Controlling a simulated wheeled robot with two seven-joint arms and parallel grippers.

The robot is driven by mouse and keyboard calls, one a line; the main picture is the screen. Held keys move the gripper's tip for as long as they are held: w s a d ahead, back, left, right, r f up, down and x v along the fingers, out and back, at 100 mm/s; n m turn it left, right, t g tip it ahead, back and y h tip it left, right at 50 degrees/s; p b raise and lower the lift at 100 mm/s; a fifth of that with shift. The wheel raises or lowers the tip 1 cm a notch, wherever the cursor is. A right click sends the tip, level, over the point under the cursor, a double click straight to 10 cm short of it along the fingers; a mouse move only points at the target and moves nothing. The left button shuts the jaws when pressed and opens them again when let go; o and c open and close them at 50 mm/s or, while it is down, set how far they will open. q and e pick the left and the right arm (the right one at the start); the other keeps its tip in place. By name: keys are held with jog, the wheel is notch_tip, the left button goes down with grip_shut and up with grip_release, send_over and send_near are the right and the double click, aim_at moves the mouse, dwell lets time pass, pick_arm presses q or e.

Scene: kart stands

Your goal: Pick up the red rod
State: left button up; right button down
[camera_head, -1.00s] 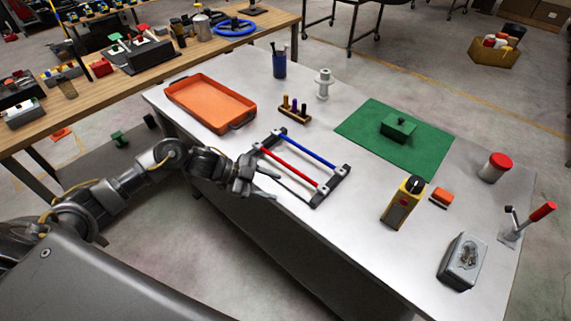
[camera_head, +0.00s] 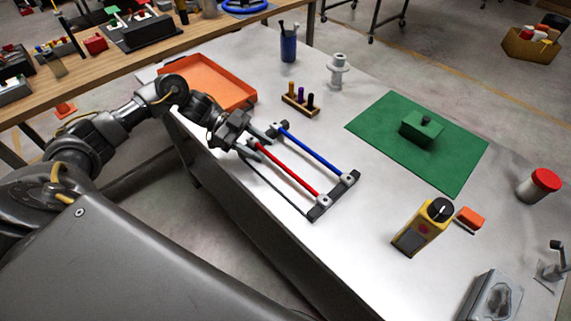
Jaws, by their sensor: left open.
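The red rod (camera_head: 288,168) lies in a dark rack (camera_head: 334,198) beside a blue rod (camera_head: 313,151) on the grey metal table. Both rods run roughly parallel, from upper left to lower right, between two end bars. My left gripper (camera_head: 260,144) is open at the upper-left end of the rack, close over the near end of the red rod. It hides part of that end bar and the rod's end. I cannot tell whether the fingers touch the rod. My right gripper is not in view.
An orange tray (camera_head: 222,82) is behind my left wrist. A wooden peg block (camera_head: 300,104), a blue pen cup (camera_head: 288,47) and a white spool (camera_head: 338,72) stand behind the rack. A green mat (camera_head: 461,165) and a yellow box (camera_head: 421,230) are to the right.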

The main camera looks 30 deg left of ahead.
aim_at(282, 165)
pick_arm(q)
jog(key=shift+d+f, duration=0.15)
jog(key=shift+d, duration=0.4)
jog(key=shift+s+d+p, duration=0.1)
jog(key=shift+d+p, duration=0.25)
jog(key=shift+p, duration=0.05)
jog(key=x, duration=0.1)
jog(key=p+x, duration=0.1)
jog(key=x, duration=0.1)
jog(key=shift+s+d+f+p, duration=0.25)
jog(key=shift+p, duration=0.05)
jog(key=shift+d+f, duration=0.25)
jog(key=shift+d, duration=0.1)
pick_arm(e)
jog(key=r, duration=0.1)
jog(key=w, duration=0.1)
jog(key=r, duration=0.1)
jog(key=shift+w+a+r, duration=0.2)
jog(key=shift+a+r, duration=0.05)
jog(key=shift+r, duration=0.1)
pick_arm(q)
jog(key=c, duration=1)
grip_shut()
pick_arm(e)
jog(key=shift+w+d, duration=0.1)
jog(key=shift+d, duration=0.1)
